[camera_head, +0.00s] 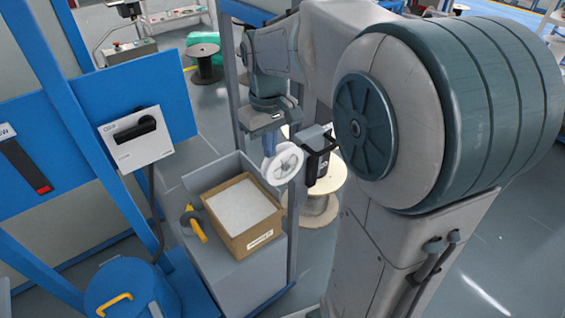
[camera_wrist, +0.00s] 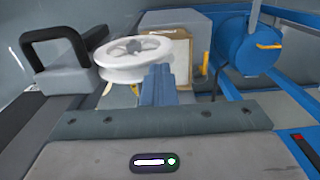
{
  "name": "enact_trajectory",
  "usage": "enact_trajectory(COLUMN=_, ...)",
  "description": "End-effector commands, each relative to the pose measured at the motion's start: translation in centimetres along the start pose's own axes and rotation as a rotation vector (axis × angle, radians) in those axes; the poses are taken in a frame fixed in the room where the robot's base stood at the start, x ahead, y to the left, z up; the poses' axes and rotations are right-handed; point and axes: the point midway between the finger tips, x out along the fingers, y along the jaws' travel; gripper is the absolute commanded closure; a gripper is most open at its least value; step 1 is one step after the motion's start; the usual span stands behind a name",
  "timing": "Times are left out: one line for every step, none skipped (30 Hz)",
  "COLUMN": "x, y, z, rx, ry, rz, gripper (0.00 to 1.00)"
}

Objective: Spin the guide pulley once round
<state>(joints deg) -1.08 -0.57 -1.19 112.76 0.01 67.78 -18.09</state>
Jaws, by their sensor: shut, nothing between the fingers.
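The guide pulley (camera_head: 282,164) is a white spoked wheel beside a blue upright post, above and to the right of an open cardboard box. In the wrist view the pulley (camera_wrist: 137,58) lies straight ahead, its face and rim in sight. My gripper (camera_head: 269,146) is at the upper left of the pulley in the head view. Its blue fingers (camera_wrist: 158,82) are together with nothing between them. In the wrist view their tips overlap the lower right of the pulley's rim. I cannot tell whether they touch it.
A cardboard box (camera_head: 243,214) with pale contents stands on a grey cabinet (camera_head: 238,277) beside a yellow-handled tool (camera_head: 194,223). A black-handled grey unit (camera_head: 318,152) is right of the pulley. A blue drum (camera_head: 125,290) stands lower left. A wooden spool (camera_head: 322,203) stands behind.

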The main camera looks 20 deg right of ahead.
Motion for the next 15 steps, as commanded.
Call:
enact_trajectory(x=0.8, y=-0.2, z=0.0, rx=-0.001, ry=-0.002, rz=0.000, gripper=1.00)
enact_trajectory(x=1.1, y=-0.4, z=0.0, rx=-0.001, ry=-0.002, rz=0.000, gripper=1.00)
enact_trajectory(x=1.6, y=-0.6, z=0.1, rx=-0.001, ry=-0.002, rz=0.000, gripper=1.00)
enact_trajectory(x=1.9, y=-0.8, z=0.1, rx=-0.001, ry=-0.002, rz=0.000, gripper=1.00)
enact_trajectory(x=2.2, y=-0.9, z=0.1, rx=-0.001, ry=-0.003, rz=0.001, gripper=1.00)
enact_trajectory(x=2.4, y=-1.0, z=0.1, rx=0.001, ry=-0.003, rz=0.001, gripper=1.00)
enact_trajectory(x=2.5, y=-1.0, z=0.1, rx=0.002, ry=-0.003, rz=0.001, gripper=1.00)
enact_trajectory(x=2.7, y=-1.0, z=0.1, rx=0.004, ry=-0.003, rz=0.002, gripper=1.00)
enact_trajectory(x=3.1, y=-1.0, z=0.1, rx=0.005, ry=-0.004, rz=0.002, gripper=1.00)
enact_trajectory(x=3.6, y=-1.0, z=0.1, rx=0.006, ry=-0.004, rz=0.003, gripper=1.00)
enact_trajectory(x=4.1, y=-1.0, z=0.2, rx=0.007, ry=-0.004, rz=0.003, gripper=1.00)
enact_trajectory(x=4.9, y=-1.1, z=0.2, rx=0.008, ry=-0.004, rz=0.004, gripper=1.00)
enact_trajectory(x=5.5, y=-1.2, z=0.2, rx=0.009, ry=-0.004, rz=0.005, gripper=1.00)
enact_trajectory(x=6.0, y=-1.2, z=0.2, rx=0.009, ry=-0.004, rz=0.005, gripper=1.00)
enact_trajectory(x=6.6, y=-1.3, z=0.2, rx=0.010, ry=-0.003, rz=0.005, gripper=1.00)
